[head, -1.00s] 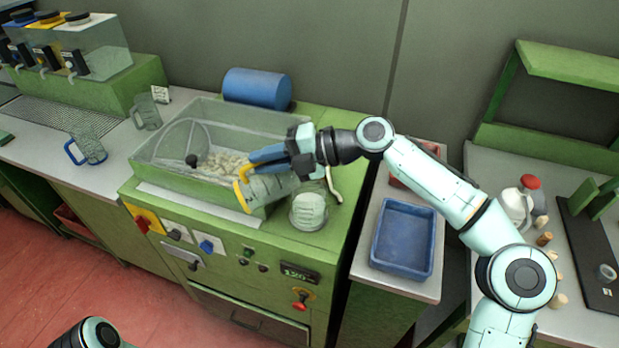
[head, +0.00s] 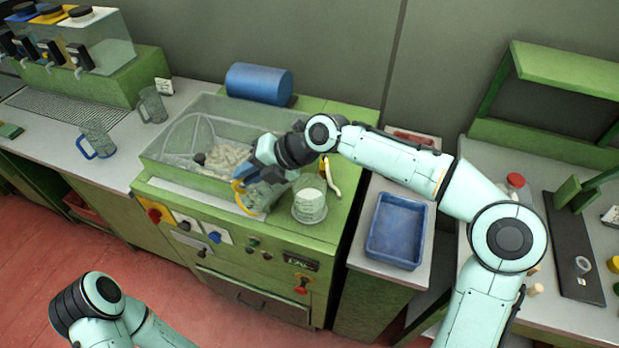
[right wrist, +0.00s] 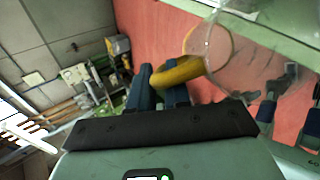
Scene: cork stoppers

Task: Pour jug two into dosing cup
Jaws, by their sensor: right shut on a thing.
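My right gripper (head: 250,178) is shut on the yellow handle of a clear jug (head: 268,195). The jug is tilted beside the dosing cup, above the front of the green machine. In the right wrist view, the yellow handle (right wrist: 185,72) is between the two fingers, with the clear jug wall (right wrist: 255,60) to its right. The clear dosing cup (head: 310,203) stands upright on the machine top, right of the jug, with whitish contents. I cannot tell whether liquid is flowing. Only part of my left arm shows at the lower left; its gripper is out of view.
A clear-walled tub (head: 165,160) holding corks lies behind the jug. A blue cylinder (head: 258,84) lies at the back. A blue-handled jug (head: 98,141) and another jug (head: 152,105) stand on the left counter. A blue tray (head: 398,232) is on the right.

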